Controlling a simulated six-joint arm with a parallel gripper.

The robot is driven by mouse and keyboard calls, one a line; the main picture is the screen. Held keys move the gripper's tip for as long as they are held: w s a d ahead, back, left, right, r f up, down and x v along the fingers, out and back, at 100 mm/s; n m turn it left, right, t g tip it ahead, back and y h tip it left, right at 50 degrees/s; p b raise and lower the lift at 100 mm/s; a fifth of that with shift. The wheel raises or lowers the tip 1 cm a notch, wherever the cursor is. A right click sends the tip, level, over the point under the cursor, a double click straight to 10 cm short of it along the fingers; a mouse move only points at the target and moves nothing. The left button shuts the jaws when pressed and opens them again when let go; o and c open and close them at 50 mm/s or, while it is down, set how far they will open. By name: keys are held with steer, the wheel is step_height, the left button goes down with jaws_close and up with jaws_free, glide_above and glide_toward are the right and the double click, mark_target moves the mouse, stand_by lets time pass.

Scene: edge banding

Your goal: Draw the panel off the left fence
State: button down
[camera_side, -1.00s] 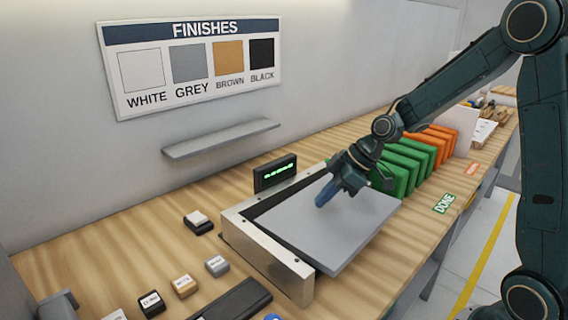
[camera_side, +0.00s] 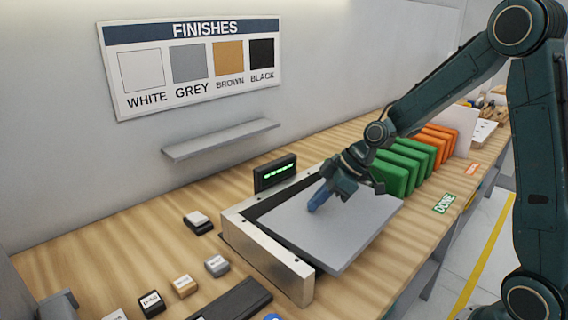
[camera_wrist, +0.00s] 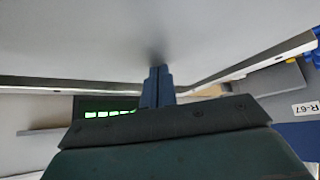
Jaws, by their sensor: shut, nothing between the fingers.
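The grey panel (camera_side: 345,235) lies flat on the bench inside an L-shaped metal fence. The left fence (camera_side: 265,250) runs along the panel's left side; I cannot tell whether the panel touches it. My gripper (camera_side: 313,208) is shut and empty, its blue fingers pointing down at the upper left part of the panel's top. The fingertips appear at or very near the surface. In the wrist view my closed fingers (camera_wrist: 157,72) meet the pale panel (camera_wrist: 110,35) beside a small dark shadow.
A dark display (camera_side: 275,173) with green marks stands behind the back fence. Green boards (camera_side: 400,170) and orange boards stand upright beyond the panel. Small labelled blocks (camera_side: 183,286) and a black strip (camera_side: 235,300) lie at the front. A DONE label (camera_side: 444,204) is at the right.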

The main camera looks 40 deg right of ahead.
steer(key=shift+s+d+f, duration=0.3)
steer(key=shift+s+f, duration=0.2)
steer(key=shift+r, duration=0.1)
steer(key=shift+w+r, duration=0.1)
steer(key=shift+r, duration=0.7)
steer(key=shift+r, duration=0.1)
steer(key=shift+r, duration=0.15)
glide_toward(358, 211)
steer(key=shift+x, duration=2.25)
steer(key=shift+r, duration=0.15)
step_height(358, 211, up, 8)
